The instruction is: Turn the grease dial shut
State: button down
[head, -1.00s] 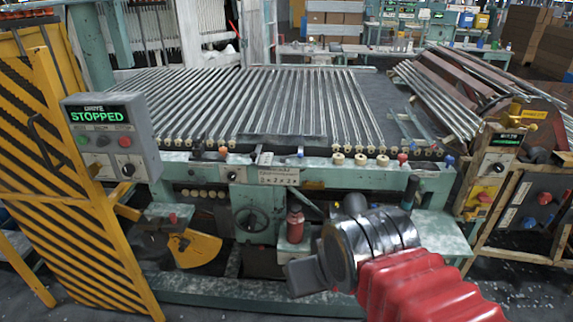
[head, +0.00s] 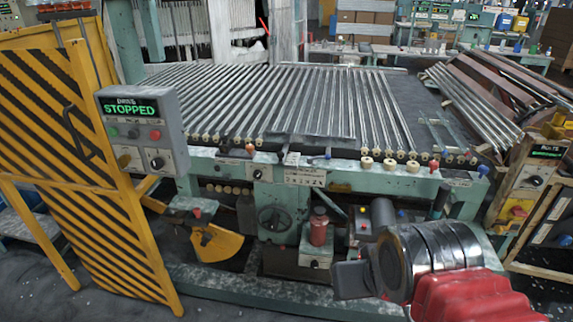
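No dial carries a readable grease label. A dark round dial (head: 277,217) with a handle across it sits on the green machine's lower front. Right of it, a red bottle-like canister (head: 319,230) stands on a small pale box (head: 316,257) with a dark round spot on its front; I cannot tell which is the grease dial. My gripper (head: 350,279) is at lower right, in front of the machine and right of the box, appearing apart from both. It is seen side-on as a dark block, so its opening is hidden. Nothing shows held in it.
The control panel (head: 143,130) at left reads STOPPED. A yellow striped guard (head: 85,165) stands left. A yellow sector-shaped plate (head: 218,248) hangs low on the machine. Glass tubes (head: 270,105) lie across the top. A control stand (head: 535,185) is at right. Floor in front at left is open.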

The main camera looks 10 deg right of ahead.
aim_at(314, 264)
jog(key=u, duration=0.05)
jog(key=i, duration=1)
jog(key=z, duration=0.05)
